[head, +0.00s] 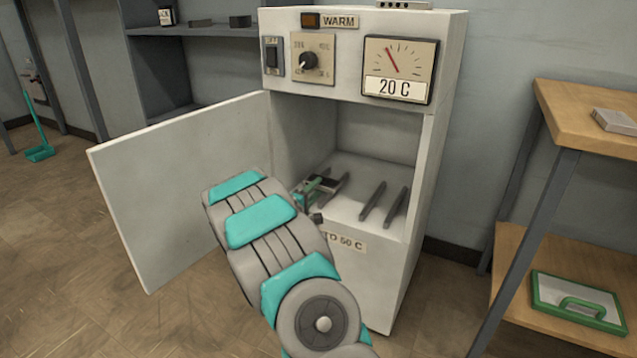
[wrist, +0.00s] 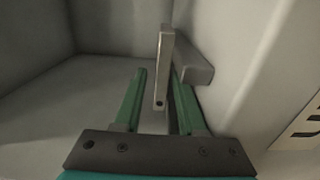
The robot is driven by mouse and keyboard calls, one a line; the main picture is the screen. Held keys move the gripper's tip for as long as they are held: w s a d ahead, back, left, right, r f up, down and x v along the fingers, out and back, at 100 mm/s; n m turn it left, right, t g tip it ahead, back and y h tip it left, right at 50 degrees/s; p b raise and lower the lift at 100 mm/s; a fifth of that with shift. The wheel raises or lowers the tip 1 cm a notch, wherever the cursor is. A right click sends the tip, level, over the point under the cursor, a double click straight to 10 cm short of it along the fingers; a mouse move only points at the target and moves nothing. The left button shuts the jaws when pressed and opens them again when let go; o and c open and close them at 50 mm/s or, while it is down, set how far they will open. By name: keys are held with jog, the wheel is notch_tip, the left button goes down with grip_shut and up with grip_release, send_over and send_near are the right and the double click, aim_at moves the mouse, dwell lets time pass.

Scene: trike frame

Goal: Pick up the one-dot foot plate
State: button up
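In the wrist view a pale, narrow plate (wrist: 162,65) with one dark dot near its lower end stands edge-on between the fingers of my gripper (wrist: 159,72). I take it for the one-dot foot plate. The green fingers are open, one on each side of it, with a visible gap at the left finger. In the head view my gripper (head: 313,191) reaches into the open cabinet at the left of its floor. My arm and gripper largely hide the plate there.
The warming cabinet (head: 452,60) has its door (head: 170,180) swung open to the left. Dark ribs (head: 372,201) stand on its floor, right of my gripper. A grey block (wrist: 196,68) sits close to the right finger. The gauge (head: 400,68) reads 20 C. A wooden bench (head: 590,120) stands at right.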

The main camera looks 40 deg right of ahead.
jog(key=shift+d, duration=0.1)
jog(key=shift+c, duration=0.3)
grip_shut()
dwell(0.4)
dwell(0.8)
